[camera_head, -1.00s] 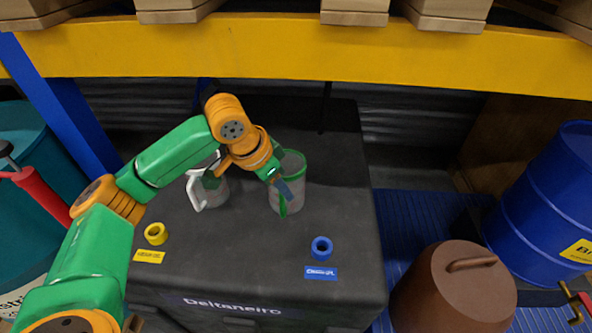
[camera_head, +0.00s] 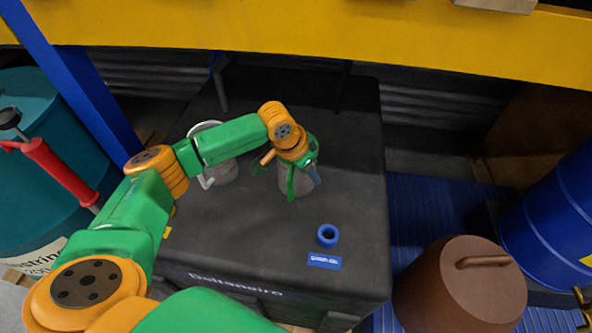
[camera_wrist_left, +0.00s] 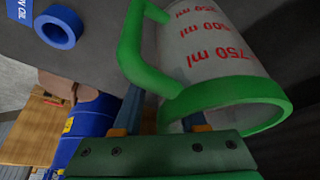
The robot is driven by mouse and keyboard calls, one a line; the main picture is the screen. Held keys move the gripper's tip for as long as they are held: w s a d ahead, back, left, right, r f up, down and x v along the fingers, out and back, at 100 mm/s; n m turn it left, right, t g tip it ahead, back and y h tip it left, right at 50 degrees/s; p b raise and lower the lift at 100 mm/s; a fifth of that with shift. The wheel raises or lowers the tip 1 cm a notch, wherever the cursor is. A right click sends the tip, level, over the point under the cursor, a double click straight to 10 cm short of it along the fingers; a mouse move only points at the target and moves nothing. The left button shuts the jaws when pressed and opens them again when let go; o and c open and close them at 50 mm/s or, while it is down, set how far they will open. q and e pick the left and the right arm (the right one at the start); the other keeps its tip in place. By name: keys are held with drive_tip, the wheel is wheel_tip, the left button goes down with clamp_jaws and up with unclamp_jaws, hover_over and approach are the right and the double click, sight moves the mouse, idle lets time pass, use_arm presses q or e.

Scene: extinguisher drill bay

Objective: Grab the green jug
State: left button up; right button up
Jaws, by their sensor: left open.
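The green jug (camera_head: 296,184) is a clear cup with a green rim and handle, standing on the dark case (camera_head: 240,225). In the head view my arm and gripper hide most of it. In the left wrist view the jug (camera_wrist_left: 215,50) fills the upper right, with red volume marks and its rim towards the camera. My left gripper (camera_head: 304,181) is open at the jug. In the wrist view its fingertips (camera_wrist_left: 163,116) lie on either side of the handle's rim end; contact cannot be told. A second jug with a white handle (camera_head: 207,181) stands to the left, partly behind my arm.
A blue ring (camera_head: 327,236) sits near the case's front right, behind a blue label (camera_head: 324,261). A brown lidded container (camera_head: 460,290) and a blue drum (camera_head: 555,220) stand to the right. A teal drum (camera_head: 40,195) stands left. A yellow beam (camera_head: 330,40) crosses above.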

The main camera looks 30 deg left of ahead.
use_arm(q)
drive_tip(key=shift+s+r, duration=0.1)
drive_tip(key=shift+s, duration=0.05)
drive_tip(key=shift+c, duration=1.1)
clamp_jaws()
